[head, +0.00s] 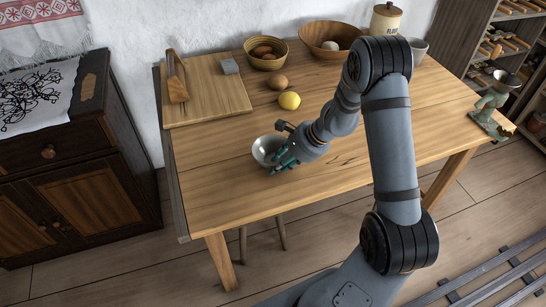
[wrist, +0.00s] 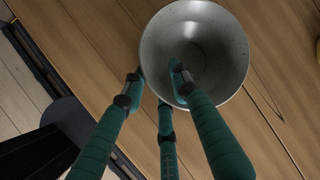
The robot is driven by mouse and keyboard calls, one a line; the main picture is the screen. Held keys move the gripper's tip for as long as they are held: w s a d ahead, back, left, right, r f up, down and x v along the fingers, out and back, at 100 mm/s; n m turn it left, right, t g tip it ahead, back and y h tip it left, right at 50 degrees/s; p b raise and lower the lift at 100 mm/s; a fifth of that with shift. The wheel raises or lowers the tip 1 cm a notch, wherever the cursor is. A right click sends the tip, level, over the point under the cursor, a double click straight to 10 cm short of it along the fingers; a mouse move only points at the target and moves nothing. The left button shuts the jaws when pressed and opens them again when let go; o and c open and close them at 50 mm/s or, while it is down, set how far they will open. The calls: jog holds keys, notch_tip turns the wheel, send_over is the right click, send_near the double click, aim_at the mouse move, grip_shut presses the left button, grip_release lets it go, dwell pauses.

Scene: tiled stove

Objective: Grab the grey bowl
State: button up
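The grey bowl (head: 264,147) stands upright and empty on the wooden table, near its front edge. It also shows in the wrist view (wrist: 205,35), mouth facing the camera. My gripper (head: 283,160) is at the bowl's near right side. In the wrist view, my gripper (wrist: 156,88) has three green fingers standing apart. The right finger reaches over the rim into the bowl's opening; the left and middle fingers are outside the rim. The gripper looks open, straddling the wall. Whether any finger touches the bowl cannot be told.
A lemon (head: 289,101) and a brown egg-like item (head: 278,81) lie behind the bowl. The table left of the bowl is clear.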

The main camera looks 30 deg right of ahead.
jog(key=shift+c, duration=0.3)
grip_shut()
dwell(0.4)
